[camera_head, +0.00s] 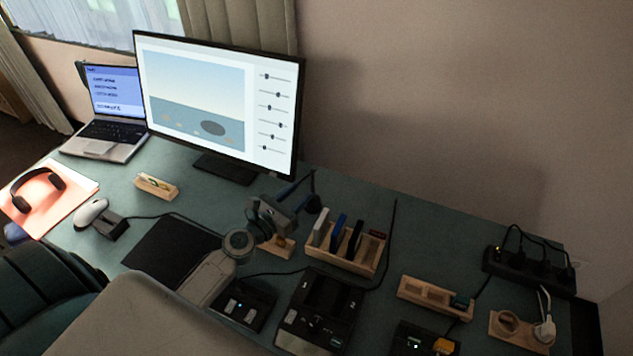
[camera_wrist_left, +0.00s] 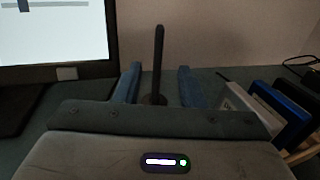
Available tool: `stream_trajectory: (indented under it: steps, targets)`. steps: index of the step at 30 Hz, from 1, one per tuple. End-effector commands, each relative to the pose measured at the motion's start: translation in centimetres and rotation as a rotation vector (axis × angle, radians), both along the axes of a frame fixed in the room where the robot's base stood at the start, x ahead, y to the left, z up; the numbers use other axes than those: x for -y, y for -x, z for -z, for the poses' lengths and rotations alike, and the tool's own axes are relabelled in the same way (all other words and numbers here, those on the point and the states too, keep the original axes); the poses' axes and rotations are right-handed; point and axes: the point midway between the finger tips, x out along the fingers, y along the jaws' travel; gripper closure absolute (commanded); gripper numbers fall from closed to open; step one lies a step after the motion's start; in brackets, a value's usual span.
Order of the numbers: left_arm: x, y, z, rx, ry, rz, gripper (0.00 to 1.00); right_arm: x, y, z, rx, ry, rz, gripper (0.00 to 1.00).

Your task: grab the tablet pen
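The tablet pen (camera_head: 312,182) is thin and black and stands upright in a small dark round holder (camera_head: 315,204) behind the wooden rack. It also shows in the left wrist view (camera_wrist_left: 158,58), near the middle, seen between the two blue fingers. My left gripper (camera_head: 297,194) is open and empty, just left of the pen, with its fingers pointing toward it. In the left wrist view the gripper (camera_wrist_left: 157,86) has clear gaps on both sides of the pen. Its fingers and palm hide part of the holder. My right gripper is not in view.
A wooden rack (camera_head: 345,262) with several upright card-like items stands right of the gripper. The monitor (camera_head: 215,100) stands to the left. A dark mat (camera_head: 170,252), docks and cables cover the front. Desk space behind the rack is clear.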

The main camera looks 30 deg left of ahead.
Motion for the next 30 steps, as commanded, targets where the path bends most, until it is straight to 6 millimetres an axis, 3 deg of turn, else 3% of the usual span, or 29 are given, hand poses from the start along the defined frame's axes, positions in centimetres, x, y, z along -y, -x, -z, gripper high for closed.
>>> stream_trajectory:
  steps: [3,11,19,29,30]
  targets:
    - [0.4,-1.9,-0.3,0.002,0.001,-0.001,0.64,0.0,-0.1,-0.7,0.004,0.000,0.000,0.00]
    - [0.8,-3.9,-0.2,0.001,0.002,0.001,0.64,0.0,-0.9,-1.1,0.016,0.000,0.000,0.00]
    - [1.3,-7.6,-0.3,0.002,0.002,0.001,0.64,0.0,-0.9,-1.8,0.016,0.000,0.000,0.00]
    - [1.5,-8.4,-0.2,0.000,0.000,0.001,0.64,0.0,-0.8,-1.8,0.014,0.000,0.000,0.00]
    - [1.5,-8.4,-0.2,0.000,0.000,0.001,0.70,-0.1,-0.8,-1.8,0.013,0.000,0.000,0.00]
